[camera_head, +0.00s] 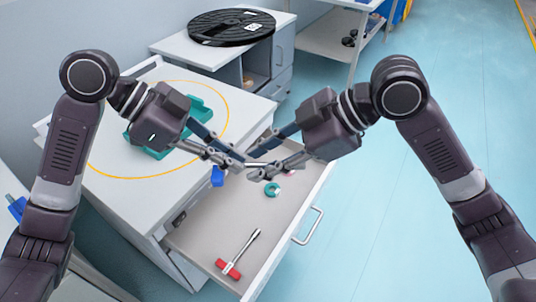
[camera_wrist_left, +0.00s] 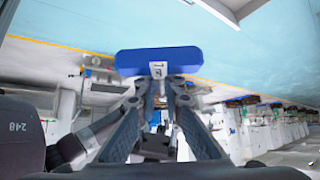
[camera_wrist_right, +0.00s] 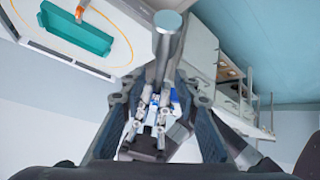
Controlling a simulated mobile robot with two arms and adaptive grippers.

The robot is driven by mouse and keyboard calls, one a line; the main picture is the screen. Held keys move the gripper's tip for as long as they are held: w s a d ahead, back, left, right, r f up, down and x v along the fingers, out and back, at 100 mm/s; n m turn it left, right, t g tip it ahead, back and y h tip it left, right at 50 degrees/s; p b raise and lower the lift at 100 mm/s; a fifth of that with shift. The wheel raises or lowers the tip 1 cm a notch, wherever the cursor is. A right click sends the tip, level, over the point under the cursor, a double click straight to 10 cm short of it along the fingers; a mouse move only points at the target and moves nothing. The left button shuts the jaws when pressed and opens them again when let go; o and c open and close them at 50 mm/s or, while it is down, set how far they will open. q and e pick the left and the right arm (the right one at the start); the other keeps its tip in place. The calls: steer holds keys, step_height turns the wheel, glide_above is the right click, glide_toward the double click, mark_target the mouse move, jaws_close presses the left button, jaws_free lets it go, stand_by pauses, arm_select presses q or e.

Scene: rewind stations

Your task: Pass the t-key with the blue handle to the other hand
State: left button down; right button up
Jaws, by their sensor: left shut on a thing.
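The t-key with the blue handle (camera_head: 217,176) is held in the air above the open drawer. My left gripper (camera_head: 238,163) is shut on it near the handle. The blue bar with a small white label (camera_wrist_left: 160,61) fills the space beyond the left fingertips in the left wrist view. My right gripper (camera_head: 262,172) meets the left one from the right. In the right wrist view, the grey metal shaft (camera_wrist_right: 169,35) lies between its fingertips, its round end pointing past them. The fingers look close to the shaft, but whether they grip it is unclear.
The open drawer (camera_head: 205,242) holds a red-handled t-key (camera_head: 229,268) and a small teal ring (camera_head: 273,190). A teal tray (camera_head: 146,141) sits on the white worktop (camera_head: 120,190). A black reel (camera_head: 232,27) lies on a cabinet behind. Floor at right is clear.

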steer(key=shift+c, duration=0.7)
jaws_close()
arm_select(q)
steer(key=c, duration=2)
jaws_free()
steer(key=shift+a, duration=0.1)
